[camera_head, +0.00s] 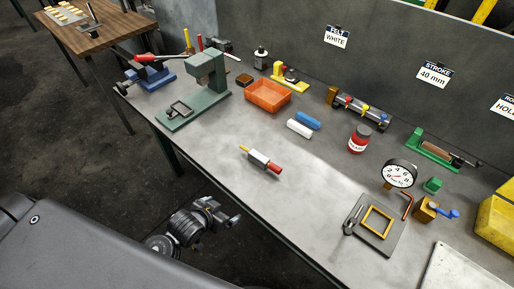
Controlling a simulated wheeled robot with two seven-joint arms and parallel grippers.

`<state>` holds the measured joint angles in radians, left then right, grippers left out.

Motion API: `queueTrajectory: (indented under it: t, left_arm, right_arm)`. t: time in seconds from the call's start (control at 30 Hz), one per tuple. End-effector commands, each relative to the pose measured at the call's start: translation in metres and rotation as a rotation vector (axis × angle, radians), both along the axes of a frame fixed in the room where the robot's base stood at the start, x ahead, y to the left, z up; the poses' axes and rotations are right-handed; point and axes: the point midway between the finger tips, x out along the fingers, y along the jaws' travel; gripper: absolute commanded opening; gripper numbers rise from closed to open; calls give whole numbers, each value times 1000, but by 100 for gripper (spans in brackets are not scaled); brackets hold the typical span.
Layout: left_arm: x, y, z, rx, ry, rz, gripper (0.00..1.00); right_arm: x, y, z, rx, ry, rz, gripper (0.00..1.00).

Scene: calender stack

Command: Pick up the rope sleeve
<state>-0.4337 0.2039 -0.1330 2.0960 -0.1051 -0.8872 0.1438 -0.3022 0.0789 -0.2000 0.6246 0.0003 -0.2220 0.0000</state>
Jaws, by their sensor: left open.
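No thing in view is labelled as the rope sleeve, and I cannot tell surely which one it is. A small roller-like piece (261,160) with a white middle, a red end and a thin yellow tip lies alone on the grey bench (225,150). A white cylinder (299,128) and a blue cylinder (308,120) lie side by side behind it. My left gripper (234,219) is open and empty, off the bench's front edge, in front of and left of the roller-like piece. My right gripper is out of view.
A green press (205,75) and an orange tray (268,95) stand behind left. A red jar (359,140), a dial gauge (399,173) and a plate with a yellow frame (377,222) stand to the right. The bench around the roller-like piece is clear.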

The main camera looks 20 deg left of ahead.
Motion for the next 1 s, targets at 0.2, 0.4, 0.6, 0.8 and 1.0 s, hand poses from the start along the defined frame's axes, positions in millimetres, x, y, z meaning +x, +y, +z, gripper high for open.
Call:
queueTrajectory:
  t: [0.2, 0.4, 0.6, 0.8, 1.0]
  left_arm:
    - [20, -8, 101, -33, -184, -41, 98]
    - [47, -18, 118, -107, -336, -98, 98]
    - [57, -23, 130, -149, -409, -131, 98]
    - [68, -26, 127, -151, -411, -130, 98]
    - [95, -36, 116, -151, -411, -130, 98]
  right_arm:
    - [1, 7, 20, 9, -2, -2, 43]
    - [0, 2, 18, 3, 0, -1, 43]
    - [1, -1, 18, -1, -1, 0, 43]
    - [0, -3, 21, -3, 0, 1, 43]
    - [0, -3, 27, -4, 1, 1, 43]
